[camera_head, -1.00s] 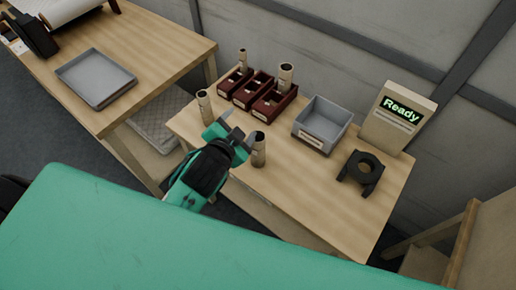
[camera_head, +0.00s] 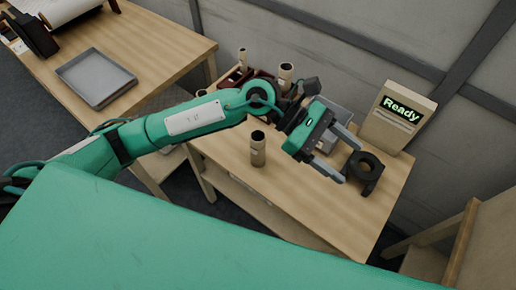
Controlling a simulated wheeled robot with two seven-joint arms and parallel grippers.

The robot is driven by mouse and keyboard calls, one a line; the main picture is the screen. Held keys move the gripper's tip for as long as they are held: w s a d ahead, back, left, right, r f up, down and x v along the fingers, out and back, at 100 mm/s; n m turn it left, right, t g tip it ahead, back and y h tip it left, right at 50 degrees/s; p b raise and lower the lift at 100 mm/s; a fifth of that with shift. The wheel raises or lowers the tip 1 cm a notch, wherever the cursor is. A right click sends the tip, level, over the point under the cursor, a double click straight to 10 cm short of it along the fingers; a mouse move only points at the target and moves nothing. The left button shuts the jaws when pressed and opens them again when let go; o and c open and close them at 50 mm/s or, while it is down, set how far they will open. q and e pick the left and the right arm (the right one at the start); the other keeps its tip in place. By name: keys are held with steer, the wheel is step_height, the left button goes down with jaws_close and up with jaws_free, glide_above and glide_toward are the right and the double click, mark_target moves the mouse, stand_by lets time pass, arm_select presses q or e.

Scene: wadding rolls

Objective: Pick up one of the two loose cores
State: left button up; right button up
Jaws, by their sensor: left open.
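My left gripper (camera_head: 350,164) is open and empty. Its fingers point right and down, over the table to the right of the visible core and close to the black ring stand. Two more cores, one tall (camera_head: 243,58) and one wider (camera_head: 286,74), stand in the dark red bins at the back. My right gripper is not in view.
The black ring stand (camera_head: 367,183) is near my left fingertips. A grey bin (camera_head: 343,112) is partly hidden behind the gripper. A "Ready" display box (camera_head: 398,118) stands at the back right. The table front is clear. A grey tray (camera_head: 96,78) lies on the left table.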

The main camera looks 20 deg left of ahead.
arm_select(q)
steer(key=w+a+f+m+t+y, duration=0.1)
steer(key=w+a+f+m+y, duration=0.25)
steer(key=a+f+y, duration=0.25)
steer(key=m+t+y, duration=0.1)
steer(key=t+y, duration=0.2)
steer(key=y, duration=0.5)
glide_above(259, 136)
step_height(259, 136, down, 2)
steer(key=shift+d+f, duration=0.1)
steer(key=shift+a+f, duration=0.2)
steer(key=shift+f, duration=0.1)
step_height(259, 136, down, 8)
steer(key=p, duration=0.2)
steer(key=shift+r+p, duration=0.2)
steer(key=shift+p, duration=0.1)
steer(key=shift+f+p, duration=0.5)
steer(key=shift+p, duration=0.05)
step_height(259, 136, down, 3)
steer(key=shift+f+p, duration=0.15)
steer(key=shift+p, duration=0.75)
steer(key=shift+f, duration=0.55)
steer(key=c, duration=1.1)
